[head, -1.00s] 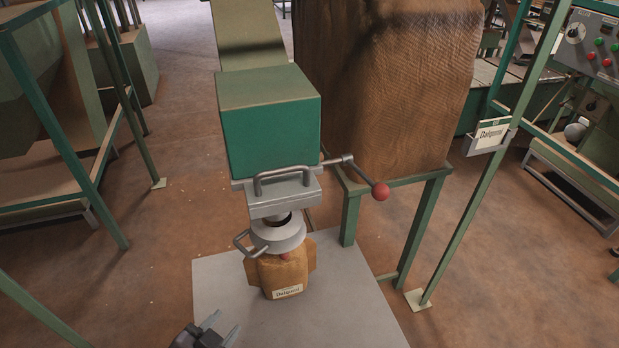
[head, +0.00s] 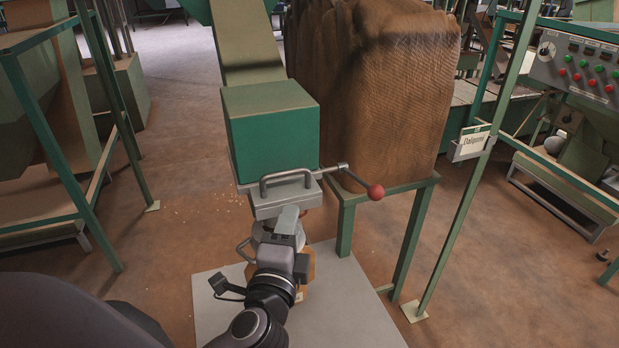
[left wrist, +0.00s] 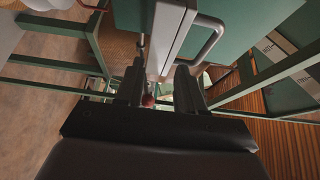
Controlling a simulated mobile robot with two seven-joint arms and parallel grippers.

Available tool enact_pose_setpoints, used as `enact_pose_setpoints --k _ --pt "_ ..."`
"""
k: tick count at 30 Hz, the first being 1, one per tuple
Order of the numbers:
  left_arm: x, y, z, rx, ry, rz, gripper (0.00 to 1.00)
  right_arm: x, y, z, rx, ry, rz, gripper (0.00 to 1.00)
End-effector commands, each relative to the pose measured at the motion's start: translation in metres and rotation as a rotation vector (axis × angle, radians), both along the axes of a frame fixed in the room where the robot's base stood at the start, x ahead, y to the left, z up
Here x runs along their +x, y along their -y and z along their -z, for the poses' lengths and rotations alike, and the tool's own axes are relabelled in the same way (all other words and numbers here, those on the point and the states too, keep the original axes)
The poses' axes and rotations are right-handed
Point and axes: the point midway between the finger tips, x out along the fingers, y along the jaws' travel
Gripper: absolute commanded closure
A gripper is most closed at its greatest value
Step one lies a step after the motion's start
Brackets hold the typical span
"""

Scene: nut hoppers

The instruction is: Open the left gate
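The green hopper outlet box (head: 270,130) has a grey slide gate plate (head: 268,208) under it. A grey U-shaped handle (head: 287,176) is on the plate's front, and a lever with a red ball (head: 375,192) sticks out to the right. My left gripper (head: 288,213) is just below the handle, in front of the plate. In the left wrist view my gripper (left wrist: 160,75) has its two fingers apart with nothing held; the handle (left wrist: 207,42) is beyond the fingertips, to the upper right. Whether a finger touches the plate cannot be told. My right gripper is out of view.
A brown bag is mostly hidden behind my left arm, above a pale floor plate (head: 350,310). A green post with a label holder (head: 472,142) stands further right.

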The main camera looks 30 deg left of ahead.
Motion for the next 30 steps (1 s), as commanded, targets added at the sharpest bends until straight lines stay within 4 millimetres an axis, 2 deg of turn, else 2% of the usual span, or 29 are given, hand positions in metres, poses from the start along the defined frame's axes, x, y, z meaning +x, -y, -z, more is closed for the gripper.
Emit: enact_pose_setpoints --k 1,3,9,13,24,30 --pt "0.000 -0.002 -0.013 0.040 0.031 -0.020 0.62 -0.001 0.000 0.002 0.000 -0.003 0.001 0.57" --pt "-0.001 -0.005 -0.027 0.088 0.061 -0.047 0.62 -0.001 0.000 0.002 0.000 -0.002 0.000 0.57" --pt "-0.003 -0.010 -0.050 0.163 0.112 -0.095 0.62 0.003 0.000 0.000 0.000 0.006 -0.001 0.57" --pt "0.007 -0.014 -0.055 0.170 0.114 -0.099 0.62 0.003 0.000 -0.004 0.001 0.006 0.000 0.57" --pt "0.052 -0.037 -0.063 0.167 0.111 -0.096 0.62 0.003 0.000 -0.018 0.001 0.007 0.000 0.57" --pt "0.059 -0.041 -0.063 0.166 0.110 -0.096 0.62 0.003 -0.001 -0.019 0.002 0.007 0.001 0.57"
